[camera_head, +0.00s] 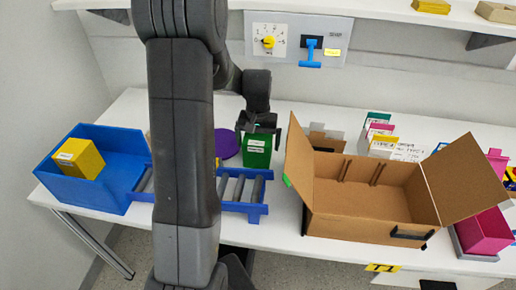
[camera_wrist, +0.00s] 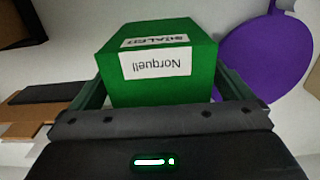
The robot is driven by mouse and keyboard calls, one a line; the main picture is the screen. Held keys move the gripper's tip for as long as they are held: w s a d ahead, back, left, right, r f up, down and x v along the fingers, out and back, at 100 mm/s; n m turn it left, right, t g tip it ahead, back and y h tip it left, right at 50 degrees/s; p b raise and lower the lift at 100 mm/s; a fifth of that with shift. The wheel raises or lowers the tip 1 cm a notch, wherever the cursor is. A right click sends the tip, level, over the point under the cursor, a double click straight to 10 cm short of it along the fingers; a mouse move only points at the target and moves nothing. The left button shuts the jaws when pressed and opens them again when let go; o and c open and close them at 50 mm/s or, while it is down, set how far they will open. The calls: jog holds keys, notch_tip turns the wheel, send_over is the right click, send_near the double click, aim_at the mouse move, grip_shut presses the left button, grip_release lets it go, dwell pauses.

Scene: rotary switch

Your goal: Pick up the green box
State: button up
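The green box (camera_head: 257,150) stands upright on or just above the white table, behind the roller track. It has white labels. In the wrist view the green box (camera_wrist: 160,70) fills the middle, with labels on its facing side. My gripper (camera_head: 260,128) is at the top of the box and points down at it. In the wrist view the fingers of my gripper (camera_wrist: 164,92) lie on either side of the box, close to its sides. Whether they press on it I cannot tell.
A blue bin (camera_head: 75,195) with a yellow box stands left, beside the blue roller track (camera_head: 235,206). An open cardboard box (camera_head: 365,205) stands close on the right. A purple disc (camera_head: 226,142) is just left of the green box. A switch panel (camera_head: 297,40) is on the wall behind.

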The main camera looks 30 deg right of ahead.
jog(key=c, duration=1.1)
jog(key=shift+o, duration=0.2)
jog(key=shift+r, duration=0.15)
